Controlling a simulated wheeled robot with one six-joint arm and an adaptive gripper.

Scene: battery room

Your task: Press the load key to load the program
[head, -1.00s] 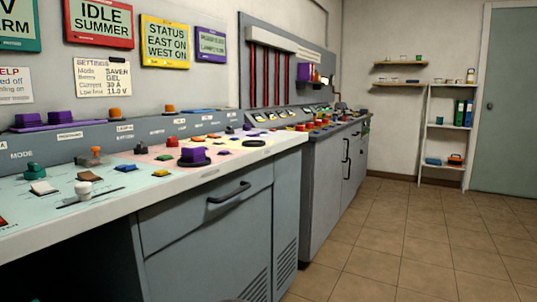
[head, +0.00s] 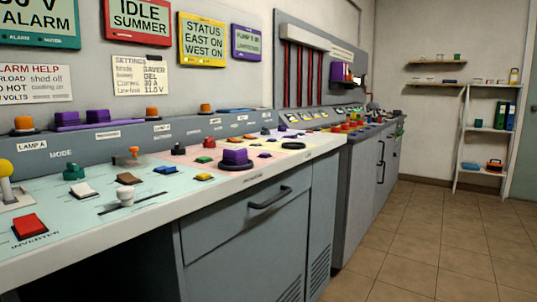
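A long control console (head: 75,262) runs along the left wall, its sloped top covered with keys, levers and knobs. A large purple key (head: 236,157) on a dark round base stands near the front edge. A red key (head: 30,227) sits at the near left by the label "INVERTER". I cannot read which one is the load key. My gripper is not in view.
Signs hang above, including a red "IDLE SUMMER" sign (head: 138,19) and a yellow "STATUS" sign (head: 202,40). A second cabinet (head: 352,190) continues beyond. The tiled floor (head: 430,245) at right is clear up to a white shelf (head: 487,125).

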